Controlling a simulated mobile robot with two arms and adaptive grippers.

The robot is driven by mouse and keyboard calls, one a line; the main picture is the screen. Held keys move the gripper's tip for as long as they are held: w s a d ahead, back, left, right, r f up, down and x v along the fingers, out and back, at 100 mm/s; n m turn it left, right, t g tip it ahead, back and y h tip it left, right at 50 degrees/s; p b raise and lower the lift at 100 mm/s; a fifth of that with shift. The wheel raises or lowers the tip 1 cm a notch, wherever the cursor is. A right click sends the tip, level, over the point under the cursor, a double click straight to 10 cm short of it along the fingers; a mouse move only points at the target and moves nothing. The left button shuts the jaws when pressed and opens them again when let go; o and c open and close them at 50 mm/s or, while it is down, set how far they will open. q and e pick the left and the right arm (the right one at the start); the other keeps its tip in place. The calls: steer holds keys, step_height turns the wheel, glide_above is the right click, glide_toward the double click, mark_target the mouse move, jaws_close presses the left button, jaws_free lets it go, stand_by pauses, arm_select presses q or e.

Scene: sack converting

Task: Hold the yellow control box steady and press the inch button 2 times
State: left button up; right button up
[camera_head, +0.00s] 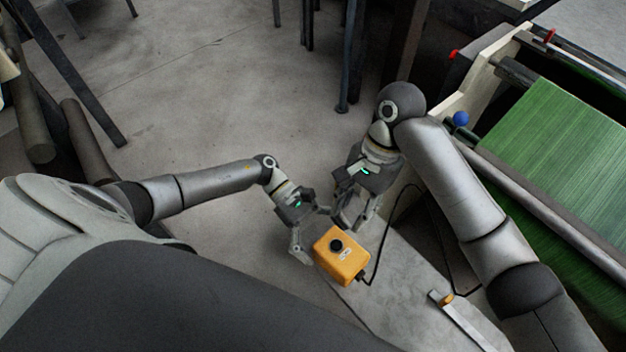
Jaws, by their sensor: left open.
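The yellow control box (334,263) is in the lower middle of the head view, with a round black button (336,245) and a small pale label on its top face. A black cable leaves its right side. My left gripper (314,236) is open at the box's upper left, one finger near its left side and the other near its far edge. I cannot tell whether either finger touches the box. My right gripper (349,225) points down just beyond the box's far edge, near the button but apart from it. Its fingertips are too small to judge their gap.
A machine with a green web (560,150) over rollers stands on the right, with a blue ball knob (460,118) at its near end. A metal bar with an orange end (446,300) lies at the lower right. Dark posts stand behind.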

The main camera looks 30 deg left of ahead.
mark_target(335, 254)
arm_select(q)
steer(key=shift+x, duration=1.7)
steer(key=c, duration=1.2)
arm_select(e)
steer(key=shift+c, duration=0.2)
arm_select(q)
steer(key=shift+c, duration=0.2)
arm_select(e)
jaws_close()
arm_select(q)
steer(key=shift+f, duration=0.1)
